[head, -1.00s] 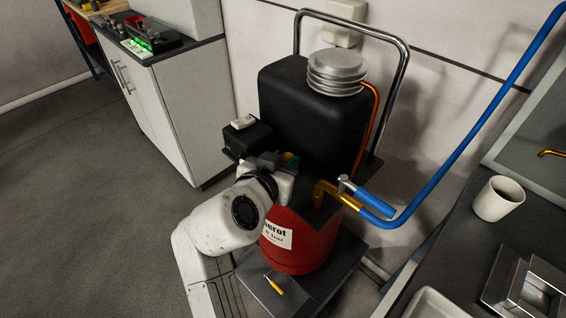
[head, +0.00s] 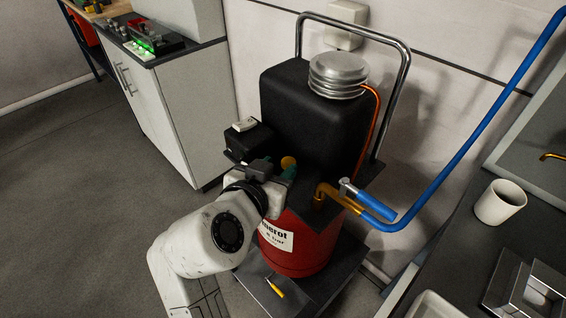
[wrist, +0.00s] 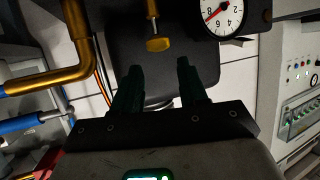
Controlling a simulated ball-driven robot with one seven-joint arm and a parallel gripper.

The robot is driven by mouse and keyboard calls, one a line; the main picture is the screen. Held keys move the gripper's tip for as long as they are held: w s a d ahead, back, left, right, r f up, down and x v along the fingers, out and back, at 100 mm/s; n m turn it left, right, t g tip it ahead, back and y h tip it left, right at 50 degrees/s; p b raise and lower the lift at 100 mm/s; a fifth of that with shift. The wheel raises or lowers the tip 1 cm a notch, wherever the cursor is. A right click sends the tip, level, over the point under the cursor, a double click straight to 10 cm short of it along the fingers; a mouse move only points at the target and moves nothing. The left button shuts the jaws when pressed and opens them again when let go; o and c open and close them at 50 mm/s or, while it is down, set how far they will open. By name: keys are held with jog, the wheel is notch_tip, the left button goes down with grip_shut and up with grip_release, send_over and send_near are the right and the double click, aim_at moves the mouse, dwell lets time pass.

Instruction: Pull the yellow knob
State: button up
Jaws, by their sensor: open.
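The yellow knob (wrist: 158,44) sits on the end of a brass stem in the wrist view, at top centre. It also shows in the head view (head: 288,162), just beyond my gripper, in front of the black tank. My gripper (wrist: 160,68) is open, with its two dark green fingers apart and nothing between them. The knob lies just ahead of the fingertips, roughly in line with the gap; I see no contact. In the head view my gripper (head: 283,172) is above the red vessel, partly hidden by my wrist.
A round pressure gauge (wrist: 226,16) is right of the knob. A brass pipe (wrist: 45,78) runs at the left. The black tank (head: 310,115) stands behind the red vessel (head: 302,250). A blue pipe (head: 470,125) with a blue-handled valve (head: 372,203) is to the right.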

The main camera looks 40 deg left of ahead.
jog(key=v, duration=0.6)
jog(key=shift+s, duration=0.25)
jog(key=shift+d+r, duration=0.1)
jog(key=shift+r, duration=0.05)
